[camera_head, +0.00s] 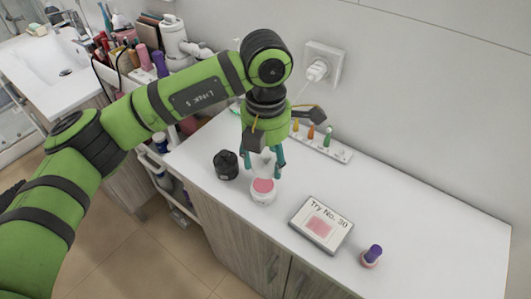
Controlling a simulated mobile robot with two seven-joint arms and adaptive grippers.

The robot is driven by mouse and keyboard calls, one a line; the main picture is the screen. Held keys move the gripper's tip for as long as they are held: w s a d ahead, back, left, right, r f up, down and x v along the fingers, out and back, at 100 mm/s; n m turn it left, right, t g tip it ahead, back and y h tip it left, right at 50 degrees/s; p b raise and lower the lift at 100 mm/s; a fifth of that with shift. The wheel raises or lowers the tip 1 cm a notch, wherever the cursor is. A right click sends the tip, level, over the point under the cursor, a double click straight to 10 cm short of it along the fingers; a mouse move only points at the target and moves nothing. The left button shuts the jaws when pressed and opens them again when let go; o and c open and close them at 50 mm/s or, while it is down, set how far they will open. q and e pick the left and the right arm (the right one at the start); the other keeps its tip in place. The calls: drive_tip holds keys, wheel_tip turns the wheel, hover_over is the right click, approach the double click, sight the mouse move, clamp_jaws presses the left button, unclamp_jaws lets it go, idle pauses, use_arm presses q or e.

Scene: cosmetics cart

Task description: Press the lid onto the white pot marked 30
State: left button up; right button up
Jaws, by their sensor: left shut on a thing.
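The white pot (262,198) stands upright on the white cart top, its round pink top facing up. I cannot read a number on it. My left gripper (264,166) points down just above and behind the pot, its teal fingers shut on a pale thing, which looks like the lid and is partly hidden between them. The held thing looks apart from the pot, though the gap is hard to judge. A card (319,224) reading "Try No. 30" with a pink swatch lies to the right of the pot. My right gripper is not in view.
A black jar (226,165) stands close left of the pot. A white strip (341,153) with several coloured small bottles lies behind, near the wall. A purple-capped bottle (372,256) stands at the front right. The right end of the cart top is clear.

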sight(263, 184)
use_arm(q)
drive_tip(key=shift+a+f, duration=0.1)
drive_tip(key=shift+f, duration=0.1)
drive_tip(key=shift+w+a+f+b, duration=0.25)
drive_tip(key=shift+f, duration=0.3)
drive_tip(key=shift+w+a+f+b, duration=0.2)
drive_tip(key=shift+f, duration=0.3)
drive_tip(key=shift+d+f, duration=0.1)
drive_tip(key=shift+f, duration=0.2)
wheel_tip(263, 184, down, 3)
drive_tip(key=shift+s+d+r+b, duration=0.1)
drive_tip(key=shift+s+r+b, duration=0.05)
drive_tip(key=shift+b, duration=0.95)
drive_tip(key=shift+f+b, duration=0.4)
drive_tip(key=shift+f, duration=0.05)
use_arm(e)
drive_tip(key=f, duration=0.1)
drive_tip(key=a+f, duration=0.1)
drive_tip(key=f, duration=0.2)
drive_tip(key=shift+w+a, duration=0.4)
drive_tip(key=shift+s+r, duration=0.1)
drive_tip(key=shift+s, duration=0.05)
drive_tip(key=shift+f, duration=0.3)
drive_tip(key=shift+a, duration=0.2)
